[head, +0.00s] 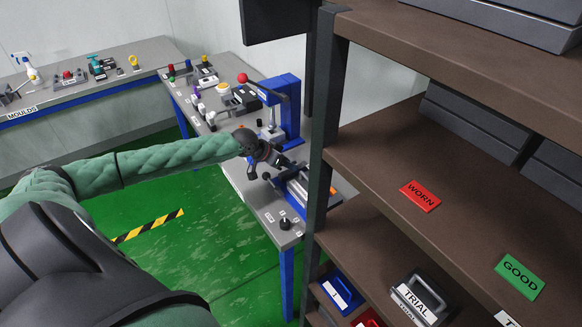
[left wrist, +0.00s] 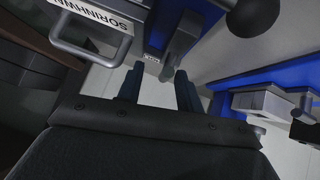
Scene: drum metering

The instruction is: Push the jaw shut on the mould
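My left gripper (head: 268,170) is over the near part of the workbench, at a blue vise-like fixture (head: 297,198). In the left wrist view its two dark fingers (left wrist: 159,72) stand apart with nothing between them. A grey metal jaw-like block (left wrist: 183,40) on blue lies just beyond the fingertips; I cannot tell whether they touch. A grey piece with a bar handle and lettered plate (left wrist: 98,14) is at upper left; I cannot tell if it is the mould. In the head view the gripper partly hides the fixture. My right gripper is not in view.
A blue press (head: 288,105) stands behind the gripper on the grey workbench (head: 238,172). A brown shelf unit (head: 385,150) rises close on the right, with WORN (head: 420,196) and GOOD (head: 520,276) signs. A dark ball knob (left wrist: 252,17) is near the fingers. Green floor lies left.

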